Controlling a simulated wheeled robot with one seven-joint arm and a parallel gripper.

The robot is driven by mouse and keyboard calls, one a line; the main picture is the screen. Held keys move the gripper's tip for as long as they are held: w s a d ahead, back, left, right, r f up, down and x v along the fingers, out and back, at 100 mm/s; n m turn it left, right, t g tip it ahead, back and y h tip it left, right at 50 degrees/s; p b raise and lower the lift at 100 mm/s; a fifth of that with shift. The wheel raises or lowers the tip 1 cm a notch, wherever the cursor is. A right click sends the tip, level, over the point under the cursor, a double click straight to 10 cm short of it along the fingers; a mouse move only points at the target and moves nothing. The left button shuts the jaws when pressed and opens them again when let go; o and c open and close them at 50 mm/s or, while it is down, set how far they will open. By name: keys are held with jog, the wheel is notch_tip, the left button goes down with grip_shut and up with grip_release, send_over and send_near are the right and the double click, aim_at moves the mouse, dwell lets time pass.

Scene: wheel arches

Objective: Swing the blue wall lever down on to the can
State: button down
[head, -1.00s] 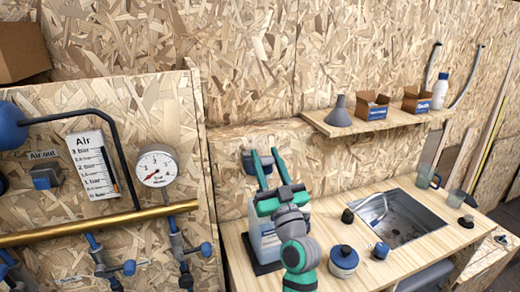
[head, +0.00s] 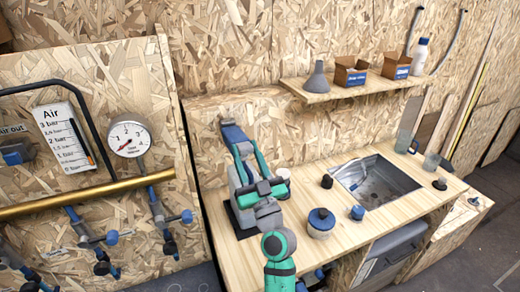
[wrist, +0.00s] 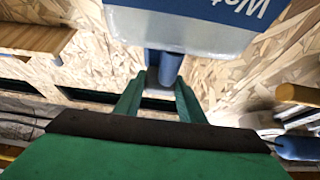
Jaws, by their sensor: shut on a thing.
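The blue wall lever (head: 235,134) comes out from the wood-chip wall above the left end of the bench. My gripper (head: 244,153) is at its near end. In the wrist view, the fingers of my gripper (wrist: 164,82) are closed on the lever's blue rounded part (wrist: 165,62). A white container with a blue lettered label (wrist: 205,28), seemingly the can, is close beyond the fingers. In the head view my arm hides most of the area under the lever; I cannot tell whether lever and can touch. A black base (head: 240,222) shows below.
A shelf (head: 350,90) with boxes is above. A gauge panel (head: 90,190) with a brass pipe stands at left.

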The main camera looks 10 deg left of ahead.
jog(key=shift+w+a+f+g, duration=0.1)
jog(key=shift+f+g, duration=0.05)
jog(key=shift+f, duration=0.25)
jog(key=shift+w+a+f+g, duration=0.1)
jog(key=shift+f+g, duration=0.05)
jog(key=shift+f, duration=0.2)
jog(key=c, duration=1.2)
grip_release()
jog(key=shift+o, duration=0.2)
jog(key=shift+d+r, duration=0.1)
jog(key=shift+r, duration=0.15)
jog(key=shift+s, duration=0.1)
jog(key=v, duration=1)
jog(key=shift+s+d+f, duration=0.15)
jog(key=shift+s+f, duration=0.05)
jog(key=shift+f, duration=0.15)
jog(key=shift+w, duration=0.1)
